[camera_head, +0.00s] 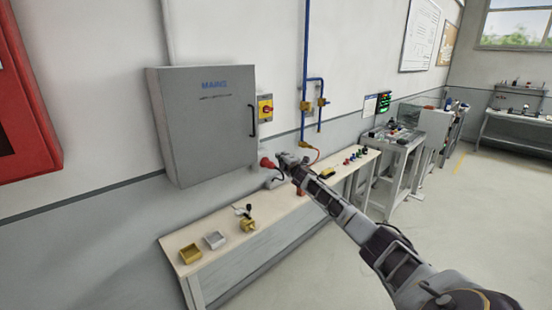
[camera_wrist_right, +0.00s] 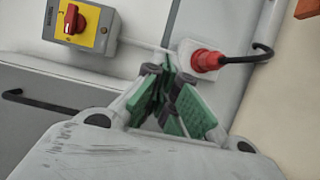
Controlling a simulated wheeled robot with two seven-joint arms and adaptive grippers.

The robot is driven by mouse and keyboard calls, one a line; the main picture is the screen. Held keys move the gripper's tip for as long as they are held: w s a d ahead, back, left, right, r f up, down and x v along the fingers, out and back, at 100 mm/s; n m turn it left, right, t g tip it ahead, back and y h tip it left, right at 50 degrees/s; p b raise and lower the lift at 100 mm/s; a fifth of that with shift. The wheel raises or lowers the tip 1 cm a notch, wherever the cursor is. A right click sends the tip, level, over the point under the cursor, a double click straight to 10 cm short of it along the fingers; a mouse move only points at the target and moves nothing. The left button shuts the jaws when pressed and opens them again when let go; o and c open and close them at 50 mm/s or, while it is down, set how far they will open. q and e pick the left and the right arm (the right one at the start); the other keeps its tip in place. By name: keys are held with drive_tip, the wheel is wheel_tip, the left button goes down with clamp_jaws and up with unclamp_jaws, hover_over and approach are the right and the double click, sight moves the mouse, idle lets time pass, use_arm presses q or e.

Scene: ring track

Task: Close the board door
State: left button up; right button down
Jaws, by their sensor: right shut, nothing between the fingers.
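The board is a grey wall cabinet marked MAINS. Its door (camera_head: 208,130) faces me in the head view, with a black handle (camera_head: 252,121) on its right side. The door looks flush or nearly flush with the box; I cannot tell whether it is fully shut. My right gripper (camera_head: 283,161) is right of and below the handle, apart from it, near a red plug (camera_head: 267,163). In the right wrist view its green-padded fingers (camera_wrist_right: 166,88) are together and empty. A black bar, probably the handle (camera_wrist_right: 45,103), shows at the left there. My left gripper is not visible.
A yellow-and-red rotary switch (camera_head: 265,107) is on the wall right of the cabinet. Blue pipes (camera_head: 304,65) run down the wall. A bench (camera_head: 215,272) below holds yellow and grey trays and small parts. A red box (camera_head: 25,100) hangs at the left.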

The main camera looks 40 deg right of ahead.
drive_tip(key=shift+s+d, duration=1.2)
drive_tip(key=shift+d, duration=0.25)
drive_tip(key=shift+m, duration=0.3)
